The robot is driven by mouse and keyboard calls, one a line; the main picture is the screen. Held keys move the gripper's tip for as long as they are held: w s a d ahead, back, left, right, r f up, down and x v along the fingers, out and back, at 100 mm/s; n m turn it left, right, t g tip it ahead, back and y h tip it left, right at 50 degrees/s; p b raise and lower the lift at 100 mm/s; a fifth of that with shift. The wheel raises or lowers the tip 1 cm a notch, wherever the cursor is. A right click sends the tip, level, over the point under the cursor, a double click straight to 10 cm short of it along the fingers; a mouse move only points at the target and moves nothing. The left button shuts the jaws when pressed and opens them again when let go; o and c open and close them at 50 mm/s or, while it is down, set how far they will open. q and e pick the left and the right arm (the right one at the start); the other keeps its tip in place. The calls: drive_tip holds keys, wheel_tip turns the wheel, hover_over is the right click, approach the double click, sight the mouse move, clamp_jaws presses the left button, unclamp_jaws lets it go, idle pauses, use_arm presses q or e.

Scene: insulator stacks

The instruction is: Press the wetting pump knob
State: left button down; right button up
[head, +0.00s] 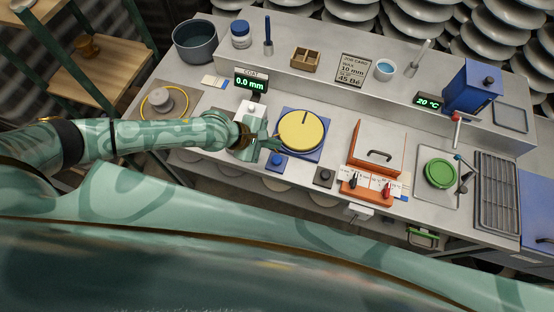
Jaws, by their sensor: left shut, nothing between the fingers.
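A small blue pad with a darker knob (277,161) sits on the bench in front of the yellow disc. A small dark pad with a knob (324,177) sits to its right. Neither shows a readable label, so I cannot tell which is the wetting pump knob. My left gripper (273,144) is shut and empty, just behind the blue knob and left of the yellow disc. I cannot tell whether it touches anything. My right gripper is not in view.
The yellow disc (302,131) lies on a blue base. An orange-edged box with a handle (379,148) and a green round piece (440,173) stand to the right. A display reading 0.0 mm (250,82) stands behind my gripper. A dark pot (195,42) is at the back left.

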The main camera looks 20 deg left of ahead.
use_arm(q)
drive_tip(key=b, duration=0.4)
hover_over(279, 158)
drive_tip(key=s+a, duration=0.1)
drive_tip(key=a, duration=0.1)
wheel_tip(279, 158, down, 4)
drive_tip(key=shift+d+f, duration=0.1)
drive_tip(key=shift+d, duration=0.05)
drive_tip(key=shift+f+b, duration=0.4)
drive_tip(key=shift+f, duration=0.65)
idle(0.4)
drive_tip(key=shift+f, duration=0.4)
drive_tip(key=shift+f+b, duration=0.55)
drive_tip(key=shift+f, duration=0.3)
idle(0.8)
drive_tip(key=shift+r, duration=0.15)
drive_tip(key=shift+r+p, duration=1.15)
drive_tip(key=shift+p, duration=0.15)
